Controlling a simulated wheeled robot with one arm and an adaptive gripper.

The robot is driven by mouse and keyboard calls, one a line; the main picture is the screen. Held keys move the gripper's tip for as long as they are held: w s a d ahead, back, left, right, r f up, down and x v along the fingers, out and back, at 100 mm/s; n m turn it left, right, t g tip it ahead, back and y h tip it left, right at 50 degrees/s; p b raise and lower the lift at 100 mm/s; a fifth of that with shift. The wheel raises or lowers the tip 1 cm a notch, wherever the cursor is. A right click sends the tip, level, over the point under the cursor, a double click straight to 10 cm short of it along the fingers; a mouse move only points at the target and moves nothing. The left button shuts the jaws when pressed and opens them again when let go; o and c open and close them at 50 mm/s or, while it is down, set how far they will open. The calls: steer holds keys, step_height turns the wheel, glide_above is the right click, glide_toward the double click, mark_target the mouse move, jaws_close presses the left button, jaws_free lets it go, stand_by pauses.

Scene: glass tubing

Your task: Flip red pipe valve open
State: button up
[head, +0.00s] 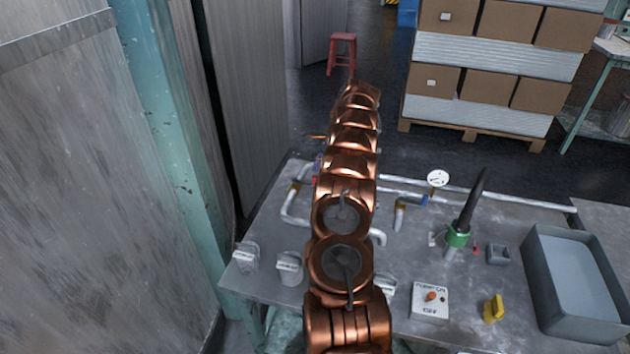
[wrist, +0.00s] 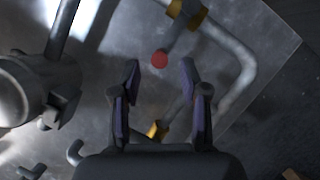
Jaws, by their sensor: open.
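In the wrist view, a round red valve part (wrist: 159,60) sits just beyond and between the fingertips of my gripper (wrist: 160,72). The two purple-padded fingers stand apart on either side, with no contact visible. The red part is close to a grey pipe (wrist: 240,72) with a brass fitting (wrist: 187,12); a second brass fitting (wrist: 157,130) shows between the finger bases. In the head view, my arm hides most of the gripper and valve. The bent pipe (head: 292,212) shows at the left of the metal table (head: 250,272).
Knobs (head: 290,268) line the front left. A metal wall (head: 90,190) stands close at left.

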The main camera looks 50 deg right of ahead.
mark_target(315, 184)
steer(key=shift+x, duration=2.15)
steer(key=shift+c, duration=0.2)
jaws_close()
